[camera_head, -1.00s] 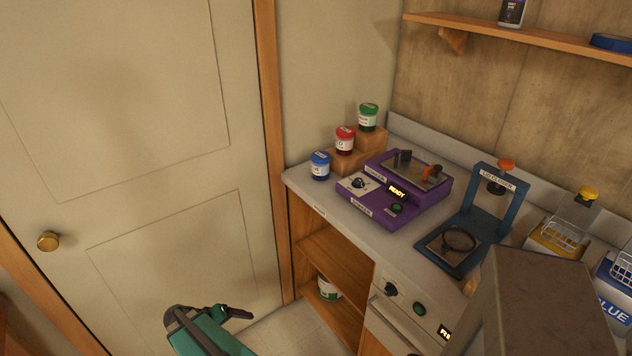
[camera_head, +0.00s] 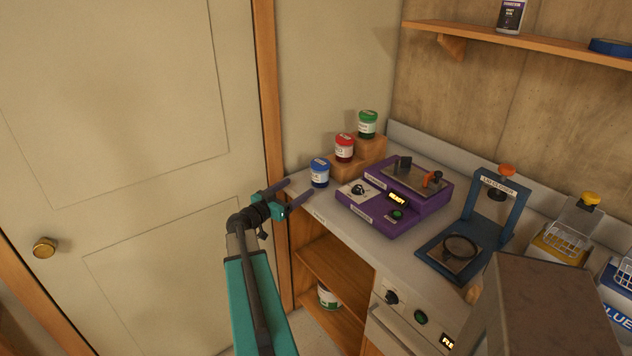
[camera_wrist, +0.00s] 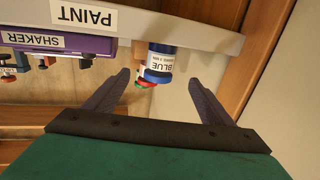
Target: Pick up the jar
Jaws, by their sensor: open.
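A blue-lidded jar (camera_head: 319,173) with a white label stands at the left front corner of the counter. A red-lidded jar (camera_head: 344,148) and a green-lidded jar (camera_head: 367,124) stand on wooden steps behind it. In the wrist view the blue jar (camera_wrist: 160,62) appears upside down, between and beyond the fingers. My gripper (camera_head: 296,192) is open and empty, just left of the counter corner and apart from the blue jar. It also shows in the wrist view (camera_wrist: 157,92). Another green-and-white jar (camera_head: 328,297) sits on the lower shelf. The task does not say which jar.
A purple shaker (camera_head: 385,208) stands right of the jars, with a blue lid-closer stand (camera_head: 465,245) farther right. The door (camera_head: 120,180) and its frame are close on the left. A wall shelf (camera_head: 530,45) is above. The counter's front edge is near my gripper.

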